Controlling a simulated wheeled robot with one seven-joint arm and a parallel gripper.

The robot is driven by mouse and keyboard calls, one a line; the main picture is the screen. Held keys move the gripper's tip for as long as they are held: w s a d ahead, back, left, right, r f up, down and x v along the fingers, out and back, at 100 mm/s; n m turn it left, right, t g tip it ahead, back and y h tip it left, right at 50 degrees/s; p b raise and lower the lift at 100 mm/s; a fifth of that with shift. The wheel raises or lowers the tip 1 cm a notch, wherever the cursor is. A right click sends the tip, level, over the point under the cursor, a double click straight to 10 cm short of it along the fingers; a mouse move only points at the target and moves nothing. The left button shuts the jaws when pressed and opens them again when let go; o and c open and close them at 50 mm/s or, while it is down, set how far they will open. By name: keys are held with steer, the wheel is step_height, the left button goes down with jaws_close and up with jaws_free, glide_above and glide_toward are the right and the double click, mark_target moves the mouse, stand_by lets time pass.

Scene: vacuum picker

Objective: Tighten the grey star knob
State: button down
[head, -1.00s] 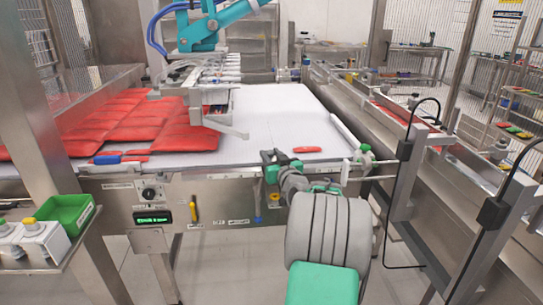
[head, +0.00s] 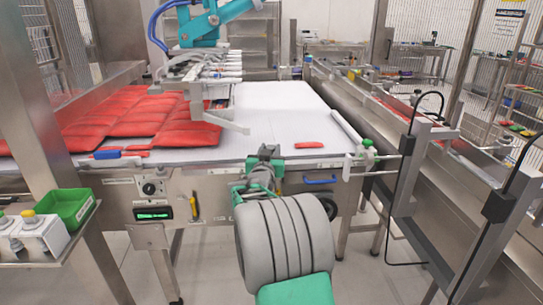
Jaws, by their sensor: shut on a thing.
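My gripper (head: 265,155) is at the front edge of the white conveyor table (head: 270,105), seen from behind past my grey wrist. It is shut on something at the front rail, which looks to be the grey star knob. The fingers and wrist hide most of the knob, so its star shape and how far it is turned cannot be made out.
Red packs (head: 185,135) lie on the left of the table under a teal picker arm (head: 210,28). A loose red piece (head: 309,145) lies near the front edge. A blue handle (head: 320,180) is right of my gripper. A green bin (head: 72,207) stands at left.

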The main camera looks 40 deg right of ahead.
steer(key=shift+f, duration=0.15)
steer(key=c, duration=1)
jaws_free()
steer(key=v, duration=0.8)
steer(key=shift+d, duration=0.1)
